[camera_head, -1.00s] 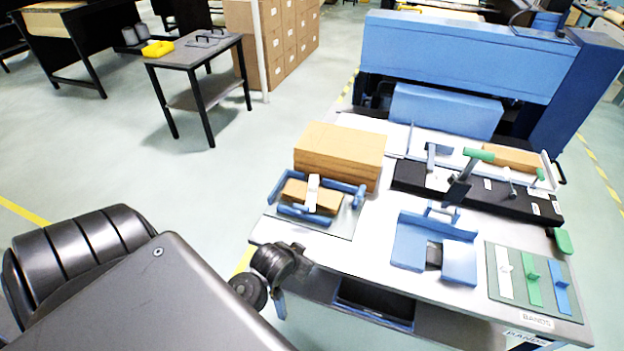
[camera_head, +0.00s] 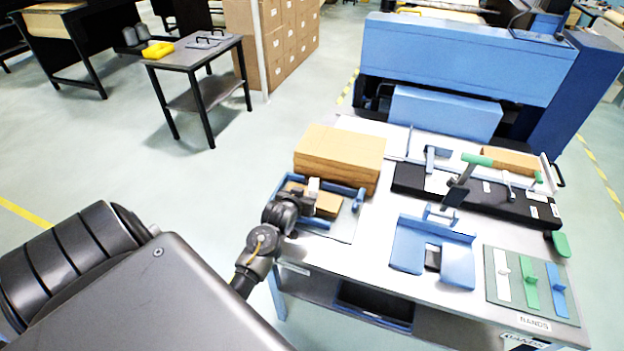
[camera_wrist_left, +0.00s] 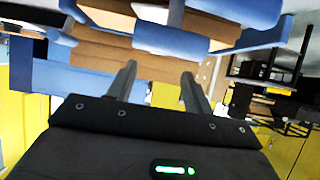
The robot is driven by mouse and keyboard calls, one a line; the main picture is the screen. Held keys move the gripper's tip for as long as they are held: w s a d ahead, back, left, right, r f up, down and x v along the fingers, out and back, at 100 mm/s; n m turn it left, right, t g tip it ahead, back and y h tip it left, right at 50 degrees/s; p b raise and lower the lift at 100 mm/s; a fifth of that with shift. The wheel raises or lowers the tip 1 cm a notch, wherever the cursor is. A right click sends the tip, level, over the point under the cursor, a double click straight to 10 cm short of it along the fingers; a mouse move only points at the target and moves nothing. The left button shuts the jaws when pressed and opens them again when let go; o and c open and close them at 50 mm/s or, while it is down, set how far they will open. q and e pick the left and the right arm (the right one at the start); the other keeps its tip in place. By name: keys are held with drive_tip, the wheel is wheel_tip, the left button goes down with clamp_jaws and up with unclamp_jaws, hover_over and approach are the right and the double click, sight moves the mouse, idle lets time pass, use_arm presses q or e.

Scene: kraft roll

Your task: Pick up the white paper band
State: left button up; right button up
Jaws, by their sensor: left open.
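A white paper band (camera_head: 502,274) with a small upright tab lies leftmost on the dark green mat (camera_head: 490,262) at the front right of the bench, beside a green and a blue band. Another white strip with a raised tab (camera_head: 314,185) sits across the small kraft stack (camera_head: 328,204) in the blue jig (camera_head: 345,190); a white block also shows at the top of the left wrist view (camera_wrist_left: 150,12). My left gripper (camera_head: 303,203) is at the jig's front left edge. In the wrist view its fingers (camera_wrist_left: 157,78) are apart with nothing between them. My right gripper is out of view.
A larger kraft stack (camera_head: 340,150) stands just behind the jig. A blue slotted holder (camera_head: 408,245) is at the bench's middle front. A black device with a green-handled lever (camera_head: 475,160) lies behind it. A blue machine (camera_head: 465,60) fills the back.

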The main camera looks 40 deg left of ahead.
sight(312, 191)
use_arm(q)
drive_tip(key=shift+p+x, duration=0.75)
drive_tip(key=shift+x, duration=1.6)
drive_tip(key=shift+w+f, duration=0.4)
drive_tip(key=shift+f, duration=0.05)
drive_tip(key=shift+c, duration=0.4)
drive_tip(key=c, duration=1)
